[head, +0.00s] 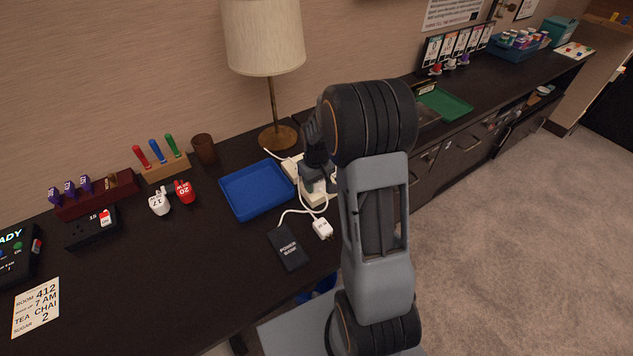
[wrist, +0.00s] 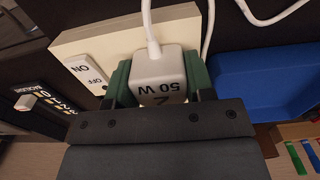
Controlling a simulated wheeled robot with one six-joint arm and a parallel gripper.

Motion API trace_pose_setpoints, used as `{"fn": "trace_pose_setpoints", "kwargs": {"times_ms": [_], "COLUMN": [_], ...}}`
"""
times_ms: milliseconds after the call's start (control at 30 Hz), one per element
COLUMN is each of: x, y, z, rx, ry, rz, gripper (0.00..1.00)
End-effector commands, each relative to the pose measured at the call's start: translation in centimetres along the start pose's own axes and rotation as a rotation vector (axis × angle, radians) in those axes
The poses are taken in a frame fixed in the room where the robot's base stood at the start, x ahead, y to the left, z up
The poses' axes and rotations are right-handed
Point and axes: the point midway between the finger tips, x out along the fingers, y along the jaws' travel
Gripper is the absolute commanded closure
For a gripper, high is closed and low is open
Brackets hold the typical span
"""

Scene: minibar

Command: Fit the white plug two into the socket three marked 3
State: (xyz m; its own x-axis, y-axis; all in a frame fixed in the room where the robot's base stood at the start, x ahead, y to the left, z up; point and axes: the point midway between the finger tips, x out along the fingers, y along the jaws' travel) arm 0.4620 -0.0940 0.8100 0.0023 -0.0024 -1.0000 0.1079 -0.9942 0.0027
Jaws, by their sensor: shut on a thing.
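In the wrist view the white plug two (wrist: 160,77), marked 2 and 50 W, sits between the green-padded fingers of my gripper (wrist: 158,88), which is shut on it. Its white cord runs upward in the picture. The plug is over the cream power strip (wrist: 95,48); I cannot tell whether it is seated or just above. The strip's ON/OFF switch (wrist: 87,73) shows beside my gripper. Socket three and its mark are hidden. In the head view my gripper (head: 318,182) is over the strip (head: 291,168), and my arm hides part of it.
A blue tray (head: 258,211) lies left of the strip. Another white plug (head: 322,228) and a black power bank (head: 288,248) lie in front. A lamp (head: 276,118) stands behind.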

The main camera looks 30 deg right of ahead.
Motion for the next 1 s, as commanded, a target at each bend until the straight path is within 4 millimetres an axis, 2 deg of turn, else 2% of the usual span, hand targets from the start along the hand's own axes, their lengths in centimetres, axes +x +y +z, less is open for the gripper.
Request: {"fn": "trace_pose_setpoints", "kwargs": {"times_ms": [100,133,433,667,767,867,1000], "x": [0.4,0.3,0.3,0.2,-0.4,-1.8,-4.6], "y": [0.0,0.0,0.0,0.0,0.0,0.0,0.0], "z": [0.0,0.0,0.0,0.0,0.0,-0.1,-0.1], "rx": [0.0,0.0,0.0,0.0,0.0,0.0,0.0], "ry": [-0.002,-0.001,-0.001,-0.001,0.001,0.003,0.005], "rz": [-0.001,-0.001,0.0,0.0,0.0,0.001,0.002], "gripper": [0.8,0.5,0.22,0.22,0.22,0.22,0.22]}}
